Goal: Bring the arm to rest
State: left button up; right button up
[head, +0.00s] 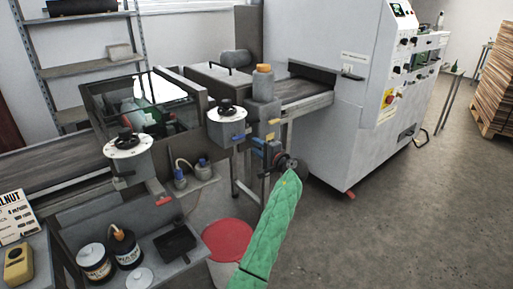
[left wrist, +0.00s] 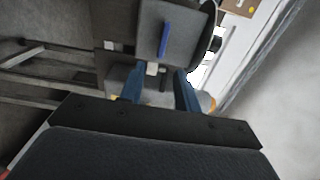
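My left arm, in a quilted green sleeve, reaches up from the bottom of the head view. Its left gripper (head: 259,147) is beside the front of the machine, just below a grey control box with a dial (head: 226,125). In the left wrist view the two blue fingers of the left gripper (left wrist: 160,78) stand apart, with nothing clearly held between them. A grey panel with a blue lever (left wrist: 165,39) is beyond the fingertips; I cannot tell the exact gap to it. My right gripper is in neither view.
A second dial box (head: 128,158) stands to the left. Below are a shelf with jars (head: 95,262) and a black tray (head: 175,242). A red round disc (head: 228,240) is low behind my arm. A large grey cabinet (head: 345,100) stands behind.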

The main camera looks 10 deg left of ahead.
pick_arm(q)
jog(key=shift+n, duration=0.3)
jog(key=s+d+f+n+g+h, duration=0.1)
jog(key=s+d+f+n+h, duration=0.15)
jog(key=s+h, duration=0.45)
jog(key=s+d+f+n+h, duration=0.1)
jog(key=s+d+n+h, duration=0.25)
jog(key=s+h, duration=0.45)
jog(key=s+f+g, duration=0.2)
jog(key=s+f, duration=0.6)
jog(key=s, duration=0.7)
jog(key=s+f+g, duration=0.3)
jog(key=s+f, duration=0.6)
jog(key=s, duration=0.7)
jog(key=s+f+m+g+h, duration=0.1)
jog(key=s+f+g, duration=0.1)
jog(key=s+f, duration=0.7)
jog(key=s, duration=0.6)
jog(key=shift+s+g, duration=0.25)
jog(key=shift+g, duration=0.15)
jog(key=shift+a, duration=0.1)
